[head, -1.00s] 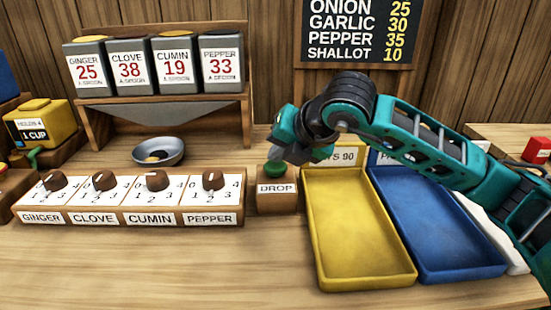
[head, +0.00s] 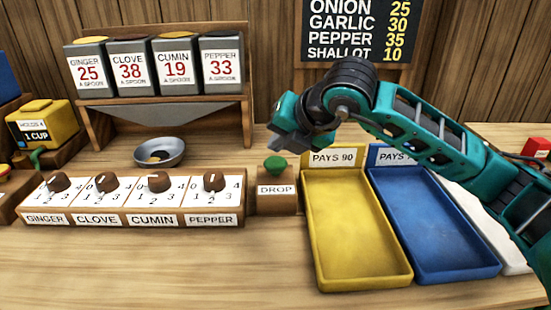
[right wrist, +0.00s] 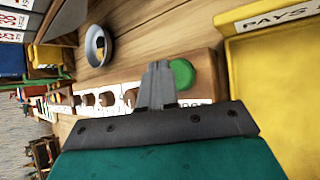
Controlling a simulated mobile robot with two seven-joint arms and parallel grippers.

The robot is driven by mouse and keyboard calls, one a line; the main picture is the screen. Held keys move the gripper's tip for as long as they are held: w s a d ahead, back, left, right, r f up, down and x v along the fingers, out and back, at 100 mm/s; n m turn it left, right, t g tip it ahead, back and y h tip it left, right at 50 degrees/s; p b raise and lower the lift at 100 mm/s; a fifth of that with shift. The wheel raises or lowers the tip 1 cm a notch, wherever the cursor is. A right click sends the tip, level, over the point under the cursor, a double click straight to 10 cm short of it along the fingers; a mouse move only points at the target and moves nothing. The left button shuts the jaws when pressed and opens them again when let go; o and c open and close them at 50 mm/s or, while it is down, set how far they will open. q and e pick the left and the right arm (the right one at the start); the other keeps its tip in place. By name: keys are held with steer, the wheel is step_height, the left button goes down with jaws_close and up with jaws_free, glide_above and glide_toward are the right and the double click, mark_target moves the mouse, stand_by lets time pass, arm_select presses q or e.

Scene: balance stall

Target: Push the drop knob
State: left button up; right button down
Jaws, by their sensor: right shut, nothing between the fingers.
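The drop knob (head: 276,163) is a green cap on a short stem, standing up from a small wooden block (head: 277,203) labelled DROP. My right gripper (head: 288,146) is shut and empty, just above the knob and apart from it in the head view. In the right wrist view, the closed grey fingertips (right wrist: 158,72) show just left of the green knob (right wrist: 181,74). My left gripper is not in view.
Left of the block is a row of dials (head: 130,219) for ginger, clove, cumin and pepper. A metal bowl (head: 176,155) with some yellowish contents sits behind them. A yellow tray (head: 360,285) and a blue tray (head: 455,272) lie to the right.

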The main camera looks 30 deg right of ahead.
mark_target(279, 162)
steer(key=shift+r+p, duration=1.3)
steer(key=shift+r, duration=1.1)
